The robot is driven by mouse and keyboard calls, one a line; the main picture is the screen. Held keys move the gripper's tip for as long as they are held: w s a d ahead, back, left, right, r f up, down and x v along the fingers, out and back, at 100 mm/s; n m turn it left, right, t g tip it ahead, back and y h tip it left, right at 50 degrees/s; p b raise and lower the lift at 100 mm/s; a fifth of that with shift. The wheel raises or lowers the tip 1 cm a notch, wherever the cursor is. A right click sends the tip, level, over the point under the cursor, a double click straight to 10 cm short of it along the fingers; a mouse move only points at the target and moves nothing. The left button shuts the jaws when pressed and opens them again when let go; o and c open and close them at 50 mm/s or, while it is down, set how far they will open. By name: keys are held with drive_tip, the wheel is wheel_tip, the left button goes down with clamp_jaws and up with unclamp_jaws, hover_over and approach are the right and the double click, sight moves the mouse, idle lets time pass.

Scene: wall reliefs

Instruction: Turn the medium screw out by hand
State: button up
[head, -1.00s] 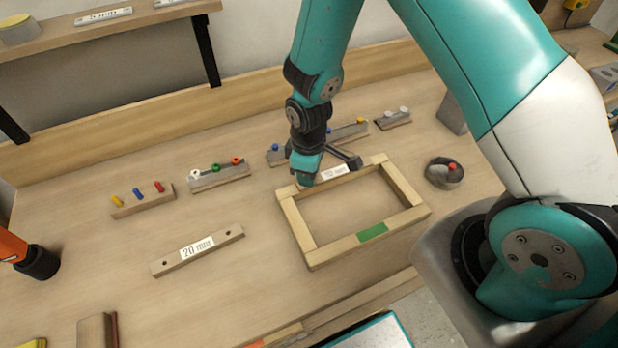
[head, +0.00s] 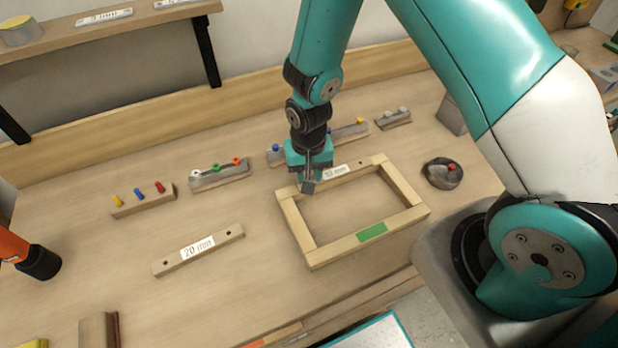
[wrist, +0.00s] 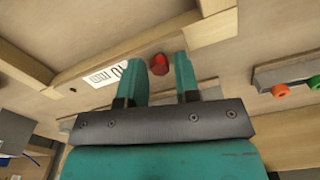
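A red screw head (wrist: 158,64) sticks up from a strip with a white label (wrist: 105,75) in the wrist view; whether it is the medium one I cannot tell. The strip lies along the far side of a wooden frame (head: 372,233) on the bench. My gripper (head: 309,186) points down at the frame's far left corner. In the wrist view its two teal fingers (wrist: 160,63) stand apart on either side of the screw head, with a gap visible at least on the right. In the head view my gripper hides the screw.
Racks with coloured screws stand behind and left: one rack (head: 145,203), another (head: 222,178), and a grey one (head: 394,120). A strip labelled 20 mm (head: 198,250) lies left of the frame. A dark round dish (head: 430,178) with a red piece stands right.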

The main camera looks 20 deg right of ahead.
drive_tip(key=m, duration=0.7)
clamp_jaws()
drive_tip(key=n, duration=0.4)
drive_tip(key=shift+n, duration=0.7)
drive_tip(key=n, duration=0.2)
drive_tip(key=shift+n, duration=1.5)
